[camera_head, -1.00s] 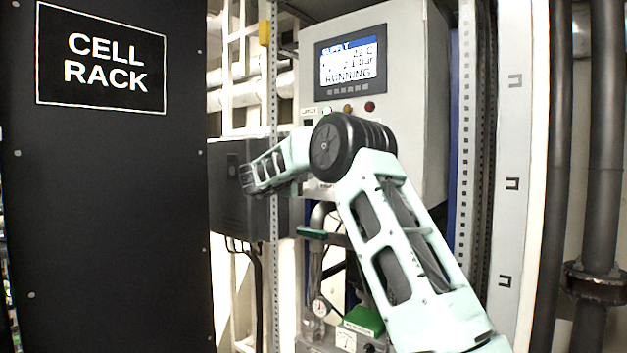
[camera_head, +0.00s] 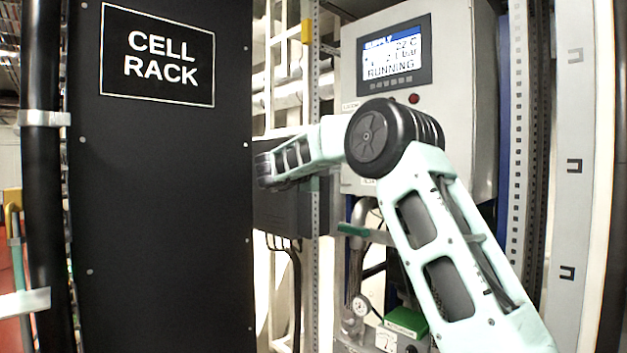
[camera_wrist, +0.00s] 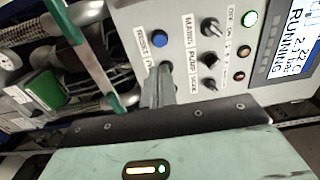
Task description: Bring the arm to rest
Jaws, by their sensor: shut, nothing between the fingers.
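My arm (camera_head: 440,235) is pale green. It rises from the lower right of the head view to a black round joint in front of the grey control cabinet, then bends left toward the dark box beside the cell rack. My gripper cannot be made out in the head view. In the wrist view my gripper (camera_wrist: 160,85) shows as grey fingers together, with nothing between them. They lie in front of the panel's lower edge, below the blue button (camera_wrist: 159,39). I cannot tell the gap to the panel.
The black cell rack (camera_head: 160,220) stands left. The grey control cabinet (camera_head: 465,110) has a lit display (camera_head: 392,55) reading RUNNING. A green-handled lever (camera_wrist: 82,55), pipes and a gauge (camera_head: 361,305) sit below it. Black knobs (camera_wrist: 210,57) line its panel. Steel uprights crowd the right.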

